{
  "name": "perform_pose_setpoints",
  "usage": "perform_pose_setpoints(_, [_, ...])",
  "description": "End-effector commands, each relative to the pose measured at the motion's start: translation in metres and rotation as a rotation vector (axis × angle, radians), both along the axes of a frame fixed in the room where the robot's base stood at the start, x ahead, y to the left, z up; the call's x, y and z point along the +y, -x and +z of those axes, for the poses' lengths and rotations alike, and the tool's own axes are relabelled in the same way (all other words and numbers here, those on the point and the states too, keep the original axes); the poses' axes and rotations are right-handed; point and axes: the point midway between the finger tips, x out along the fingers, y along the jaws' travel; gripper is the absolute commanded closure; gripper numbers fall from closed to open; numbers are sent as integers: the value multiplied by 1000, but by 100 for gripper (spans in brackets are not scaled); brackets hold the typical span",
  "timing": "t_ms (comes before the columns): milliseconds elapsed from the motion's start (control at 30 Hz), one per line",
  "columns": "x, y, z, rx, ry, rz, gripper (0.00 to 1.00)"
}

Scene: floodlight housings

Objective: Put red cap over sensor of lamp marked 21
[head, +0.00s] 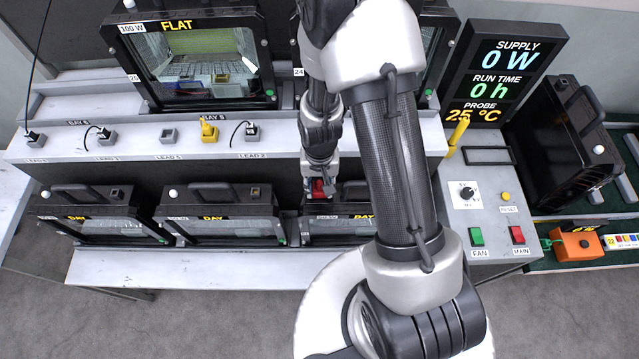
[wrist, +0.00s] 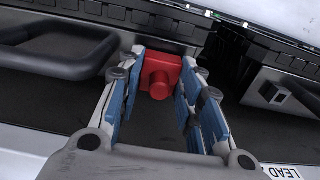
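The red cap (head: 318,187) is at the left end of the top of the third lamp (head: 335,228) in the front row, marked DAY. My gripper (head: 319,180) reaches down there from above. In the wrist view the red cap (wrist: 160,78) sits between the blue-padded fingertips of my gripper (wrist: 163,80), which close on its two sides. The cap is right by the lamp's dark top; whether it is fully seated is unclear. Any sensor under it is hidden. The lamp's number is too small to read, and my arm covers its right part.
The lamp's handle (wrist: 60,50) is close beside my fingers. A neighbouring DAY lamp (head: 220,218) stands left of it, with another (head: 100,218) farther left. Behind is a grey lead shelf (head: 70,152) with a yellow plug (head: 209,131). A control box (head: 490,225) stands right.

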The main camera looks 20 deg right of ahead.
Motion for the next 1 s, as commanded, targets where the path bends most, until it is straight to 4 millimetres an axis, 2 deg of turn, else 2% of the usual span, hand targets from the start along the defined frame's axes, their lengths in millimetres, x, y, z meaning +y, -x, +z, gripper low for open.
perform_pose_setpoints(267, [0,0,1,0,0,0,47])
perform_pose_setpoints(667, [0,0,6,0,0,0,47])
perform_pose_setpoints(767, [0,0,16,0,0,0,47])
perform_pose_setpoints(1000, [0,-2,70,-6,0,0,47])
